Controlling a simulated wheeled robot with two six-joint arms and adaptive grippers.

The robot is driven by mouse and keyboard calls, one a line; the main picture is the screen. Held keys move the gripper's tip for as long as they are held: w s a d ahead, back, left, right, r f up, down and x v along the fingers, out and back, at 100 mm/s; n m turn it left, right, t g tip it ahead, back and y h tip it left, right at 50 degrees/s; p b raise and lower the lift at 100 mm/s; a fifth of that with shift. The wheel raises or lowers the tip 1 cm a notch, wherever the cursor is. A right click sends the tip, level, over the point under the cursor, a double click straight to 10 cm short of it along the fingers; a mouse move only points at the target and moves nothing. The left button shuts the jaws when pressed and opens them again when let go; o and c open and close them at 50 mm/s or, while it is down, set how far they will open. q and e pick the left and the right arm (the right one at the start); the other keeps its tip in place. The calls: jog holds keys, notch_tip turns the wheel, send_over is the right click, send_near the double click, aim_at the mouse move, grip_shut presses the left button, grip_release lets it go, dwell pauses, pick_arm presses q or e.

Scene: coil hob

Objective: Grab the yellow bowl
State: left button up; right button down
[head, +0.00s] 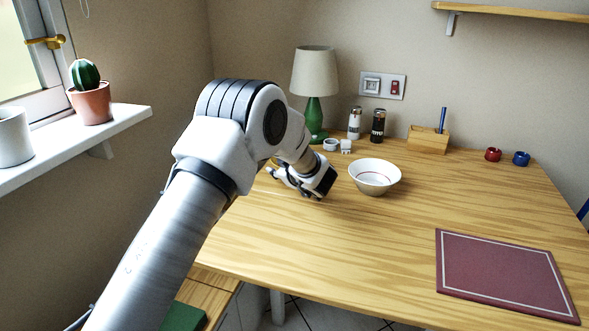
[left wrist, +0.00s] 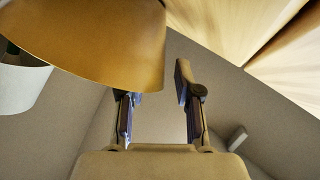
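The yellow bowl (left wrist: 95,40) fills the upper left of the left wrist view, very close, and covers the tip of one finger. My left gripper (head: 277,175) is low over the table's left side. In the left wrist view its fingers (left wrist: 158,92) stand apart with a clear gap between them. I cannot tell whether a finger touches the bowl. My right gripper is not in view.
A white bowl (head: 375,178) stands right of my left gripper on the wooden table (head: 350,245). Behind are a green lamp (head: 314,110), two shakers (head: 378,125) and small white pots (head: 331,145). A maroon mat (head: 500,272) lies front right. The table's front middle is clear.

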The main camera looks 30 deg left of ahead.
pick_arm(q)
grip_shut()
